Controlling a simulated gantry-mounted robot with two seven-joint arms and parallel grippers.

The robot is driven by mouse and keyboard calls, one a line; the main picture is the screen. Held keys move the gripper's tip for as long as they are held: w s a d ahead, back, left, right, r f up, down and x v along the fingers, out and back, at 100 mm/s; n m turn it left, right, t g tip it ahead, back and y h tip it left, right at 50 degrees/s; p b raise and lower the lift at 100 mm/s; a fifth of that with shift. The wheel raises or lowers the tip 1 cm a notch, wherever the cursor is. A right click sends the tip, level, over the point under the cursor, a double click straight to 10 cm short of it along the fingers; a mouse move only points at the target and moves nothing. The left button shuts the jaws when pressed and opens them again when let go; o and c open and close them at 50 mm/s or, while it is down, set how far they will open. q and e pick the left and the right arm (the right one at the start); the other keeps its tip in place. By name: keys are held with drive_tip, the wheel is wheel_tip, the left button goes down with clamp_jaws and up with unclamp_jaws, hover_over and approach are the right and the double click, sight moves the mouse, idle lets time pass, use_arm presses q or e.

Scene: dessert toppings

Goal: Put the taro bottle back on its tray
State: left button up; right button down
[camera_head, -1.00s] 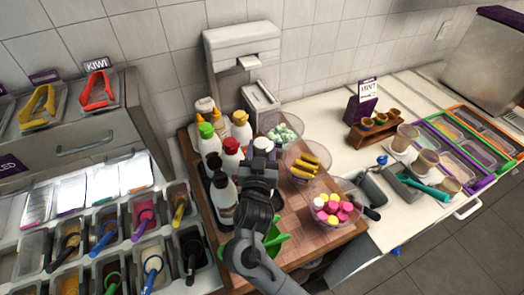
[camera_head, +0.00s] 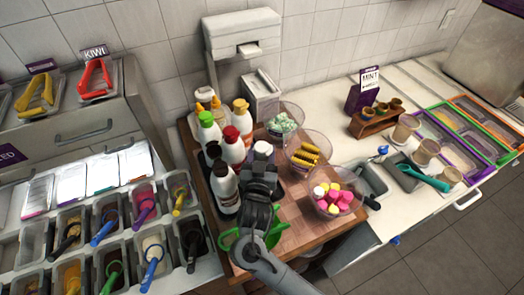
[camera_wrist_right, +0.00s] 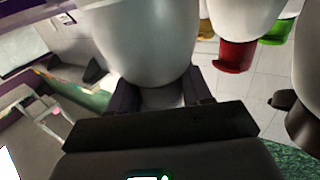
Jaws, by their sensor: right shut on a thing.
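My right gripper (camera_head: 261,163) is shut on a white bottle, which I take to be the taro bottle (camera_head: 262,150), at the right side of the bottle group in the head view. In the right wrist view the pale bottle body (camera_wrist_right: 150,45) sits between the two dark fingers (camera_wrist_right: 162,92). The dark tray (camera_head: 202,173) holds the other bottles close on the left. I cannot tell whether the held bottle touches the tray. My left gripper is not in view.
Close by are a red-capped bottle (camera_head: 233,150), a green-capped bottle (camera_head: 209,132), an orange-capped bottle (camera_head: 242,122) and a dark bottle (camera_head: 225,190). Bowls of yellow pieces (camera_head: 307,154) and pink balls (camera_head: 333,198) stand to the right. A green scoop (camera_head: 275,234) lies near my wrist.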

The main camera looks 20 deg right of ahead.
drive_tip(key=shift+r, duration=0.1)
drive_tip(key=c, duration=0.9)
unclamp_jaws()
drive_tip(key=shift+f, duration=0.2)
drive_tip(key=o, duration=0.4)
drive_tip(key=shift+w, duration=0.1)
drive_tip(key=shift+r, duration=0.2)
drive_tip(key=v, duration=1.2)
drive_tip(key=shift+f, duration=0.1)
